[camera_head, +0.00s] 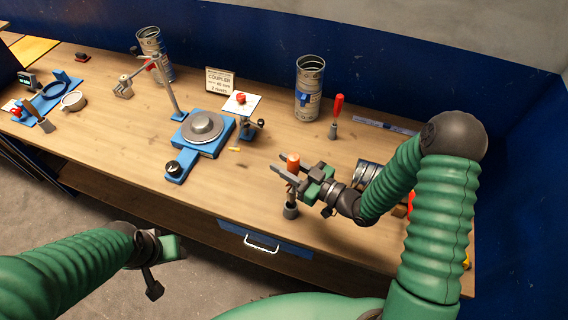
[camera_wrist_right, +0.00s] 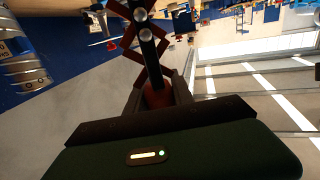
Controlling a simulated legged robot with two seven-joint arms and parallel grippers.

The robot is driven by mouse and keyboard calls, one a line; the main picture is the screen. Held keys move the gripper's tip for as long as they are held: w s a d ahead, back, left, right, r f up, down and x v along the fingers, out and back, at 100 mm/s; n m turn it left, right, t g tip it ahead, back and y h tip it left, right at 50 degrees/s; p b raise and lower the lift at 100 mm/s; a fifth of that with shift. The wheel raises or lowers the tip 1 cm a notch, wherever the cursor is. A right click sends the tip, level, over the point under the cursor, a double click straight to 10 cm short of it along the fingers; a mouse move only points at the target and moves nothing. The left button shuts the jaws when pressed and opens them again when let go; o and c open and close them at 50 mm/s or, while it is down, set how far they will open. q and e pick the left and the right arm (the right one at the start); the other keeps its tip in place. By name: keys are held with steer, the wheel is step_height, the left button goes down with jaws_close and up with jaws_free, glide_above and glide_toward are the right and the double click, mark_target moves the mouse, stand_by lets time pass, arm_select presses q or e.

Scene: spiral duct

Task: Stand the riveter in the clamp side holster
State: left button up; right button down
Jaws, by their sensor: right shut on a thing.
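My right gripper (camera_head: 294,178) is shut on the riveter, whose orange-red top (camera_head: 293,161) stands up above the fingers. The riveter is roughly upright over the front right of the bench. Its lower part reaches down to a small dark grey cup-like holster (camera_head: 291,211); I cannot tell whether its tip is inside. In the right wrist view the riveter (camera_wrist_right: 149,45) shows as a dark rod with crossed red links and silver pins, between the fingers (camera_wrist_right: 160,95). My left gripper (camera_head: 170,248) is in front of the bench, away from the objects; its jaws are unclear.
A red-handled tool (camera_head: 338,104) stands in a grey holder behind the right gripper. A blue turntable fixture (camera_head: 204,130) is left of the gripper. The front middle bench is clear.

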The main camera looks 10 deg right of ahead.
step_height(320, 180, down, 7)
steer(key=b, duration=0.6)
stand_by(1.9)
steer(key=c, duration=1)
jaws_free()
steer(key=shift+r, duration=0.1)
steer(key=b+v, duration=0.3)
steer(key=v, duration=1.3)
steer(key=shift+s+d+b, duration=0.2)
steer(key=shift+s+b, duration=0.15)
